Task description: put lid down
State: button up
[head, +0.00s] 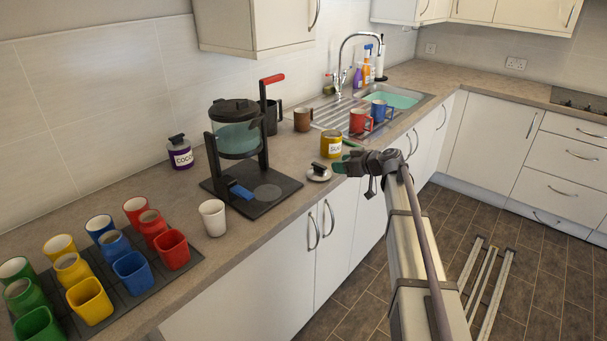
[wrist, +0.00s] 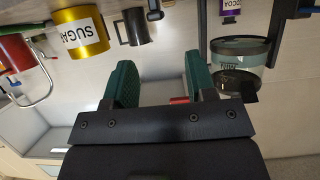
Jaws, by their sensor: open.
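A grey lid with a dark knob (head: 319,173) lies on the counter near its front edge. The yellow sugar tin (head: 331,146) stands upright just behind it; it also shows at the upper left of the wrist view (wrist: 82,33). My gripper (head: 343,157) is just right of the lid and tin in the head view. Its green fingers are spread apart with nothing between them in the wrist view (wrist: 158,78). I cannot make out the lid in the wrist view.
A press stand (head: 263,140) with a glass jug is left of the lid, with a white cup (head: 212,217) beside it. A cocoa jar (head: 180,154) stands by the wall. Red (head: 360,120) and blue mugs are by the sink. Several coloured cups stand on a dark mat at left.

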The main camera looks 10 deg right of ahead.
aim_at(320, 166)
jog(key=b+x, duration=0.1)
jog(key=x, duration=0.1)
jog(key=b+x, duration=0.1)
jog(key=x, duration=0.2)
jog(key=shift+f, duration=0.25)
jog(key=shift+w+a, duration=0.25)
jog(key=b+x, duration=0.1)
jog(key=x, duration=0.1)
jog(key=b+x, duration=0.2)
jog(key=x, duration=0.1)
jog(key=shift+d+f, duration=0.25)
jog(key=shift+f, duration=0.1)
jog(key=shift+w+a, duration=0.1)
jog(key=shift+a, duration=0.05)
jog(key=shift+r, duration=0.1)
jog(key=shift+c, duration=0.3)
grip_shut()
